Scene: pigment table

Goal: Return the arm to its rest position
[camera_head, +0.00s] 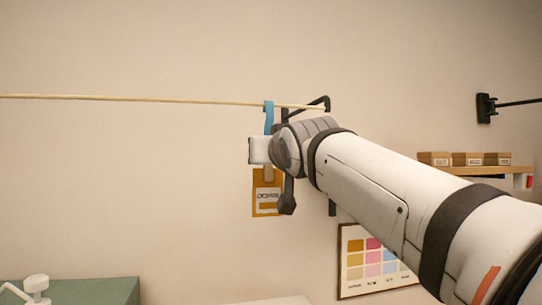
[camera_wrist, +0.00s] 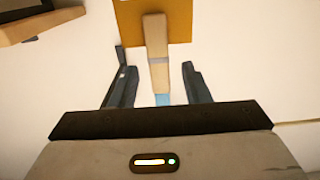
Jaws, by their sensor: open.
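My arm reaches up from the lower right in the head view to my gripper (camera_head: 285,195), which is near a hanging orange card (camera_head: 265,204). A blue strap (camera_head: 268,118) loops over a thin rod or line (camera_head: 130,98) above the card. In the wrist view my gripper (camera_wrist: 156,68) is open, with one dark finger on each side of a pale wooden peg (camera_wrist: 158,78). Gaps show between the peg and both fingers. The peg overlaps the orange card (camera_wrist: 180,22), and a bit of blue strap (camera_wrist: 162,100) shows below it. My wrist hides part of the hanging assembly in the head view.
A black bracket (camera_head: 326,103) holds the line's right end. A shelf (camera_head: 470,170) with small boxes and a colour chart (camera_head: 352,262) are on the wall at right. A green surface (camera_head: 95,291) is at lower left. The upper left wall is clear.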

